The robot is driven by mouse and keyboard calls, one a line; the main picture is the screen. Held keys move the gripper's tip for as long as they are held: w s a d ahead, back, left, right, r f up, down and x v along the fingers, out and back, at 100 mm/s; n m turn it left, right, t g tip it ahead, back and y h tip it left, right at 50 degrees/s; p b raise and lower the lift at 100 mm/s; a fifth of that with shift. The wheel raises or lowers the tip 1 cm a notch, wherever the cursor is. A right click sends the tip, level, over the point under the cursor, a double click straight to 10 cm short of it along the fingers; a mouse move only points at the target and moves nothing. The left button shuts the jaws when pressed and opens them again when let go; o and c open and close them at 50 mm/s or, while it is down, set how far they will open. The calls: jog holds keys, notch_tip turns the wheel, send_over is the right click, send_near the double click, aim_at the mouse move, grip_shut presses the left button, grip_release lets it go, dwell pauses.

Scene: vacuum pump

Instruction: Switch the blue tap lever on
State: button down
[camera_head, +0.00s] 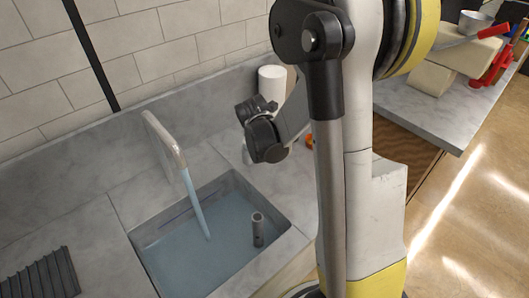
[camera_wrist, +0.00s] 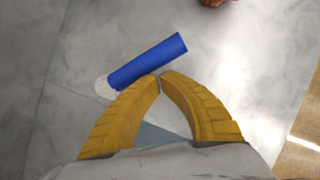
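The blue tap lever (camera_wrist: 148,61) lies slantwise in the wrist view, its lower left end at a pale round base (camera_wrist: 104,87). My gripper (camera_wrist: 160,76) has two curved yellow fingers whose tips meet right beside the lever's lower edge. Nothing shows between the fingers; whether the tips touch the lever I cannot tell. In the head view the lever and fingertips are hidden by my arm. The tap spout (camera_head: 163,137) arches over the sink, and a light blue stream (camera_head: 194,203) runs from it into the sink (camera_head: 290,243).
A grey upright tube (camera_head: 257,230) stands in the sink. A white cylinder (camera_head: 271,83) stands behind my wrist. A dark ribbed mat (camera_head: 40,277) lies at lower left. A pan (camera_head: 475,22) and red items (camera_head: 492,68) are on the right counter. A tiled wall (camera_head: 185,40) is behind.

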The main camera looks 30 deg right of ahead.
jog(key=shift+w+d, duration=0.2)
jog(key=shift+d, duration=0.15)
dwell(0.4)
